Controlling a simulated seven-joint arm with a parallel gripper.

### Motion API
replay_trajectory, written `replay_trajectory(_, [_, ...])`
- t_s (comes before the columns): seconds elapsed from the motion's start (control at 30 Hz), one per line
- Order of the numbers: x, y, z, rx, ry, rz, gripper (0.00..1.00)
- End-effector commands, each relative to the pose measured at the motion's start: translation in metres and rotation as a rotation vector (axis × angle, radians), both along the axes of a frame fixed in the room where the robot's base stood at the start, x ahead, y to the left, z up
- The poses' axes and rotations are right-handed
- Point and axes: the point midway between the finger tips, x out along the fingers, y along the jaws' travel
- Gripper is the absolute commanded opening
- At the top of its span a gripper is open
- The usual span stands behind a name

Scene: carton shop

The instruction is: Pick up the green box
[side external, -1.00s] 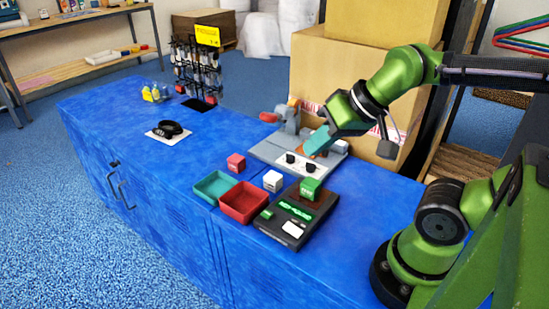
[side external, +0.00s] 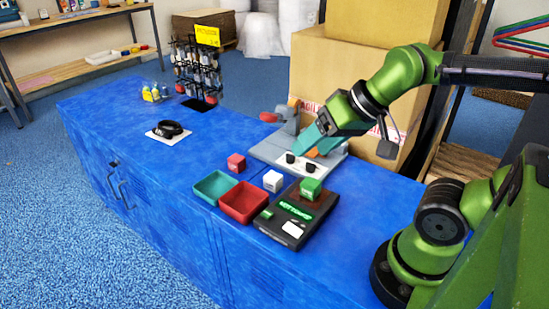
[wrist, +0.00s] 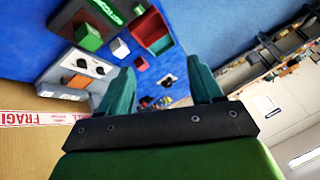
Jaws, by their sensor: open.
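The green box (side external: 310,188) is a small cube on the brown top of a dark device with a lit green display (side external: 294,210). In the wrist view the green box (wrist: 88,38) shows at upper left, beside the white box (wrist: 120,47). My gripper (side external: 302,146) has teal fingers and is open and empty. It is above the grey machine, behind and above the green box and apart from it. In the wrist view both fingers of my gripper (wrist: 160,82) stand apart with nothing between them.
A red cube (side external: 236,162), a white cube (side external: 272,181), a teal tray (side external: 213,198) and a red tray (side external: 243,216) stand left of the device. The grey machine (side external: 268,150) with black knobs is behind. Cartons (side external: 350,75) stand at the back.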

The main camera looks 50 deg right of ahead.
Motion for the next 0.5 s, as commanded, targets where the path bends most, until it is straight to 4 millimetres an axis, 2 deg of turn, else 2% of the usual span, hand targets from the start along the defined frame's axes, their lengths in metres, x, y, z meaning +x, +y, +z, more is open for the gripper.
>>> replay_trajectory(0.33, [0.001,-0.003,-0.004,0.000,0.018,-0.012,0.70])
replay_trajectory(0.5, [0.022,-0.024,-0.018,-0.024,0.134,-0.058,0.70])
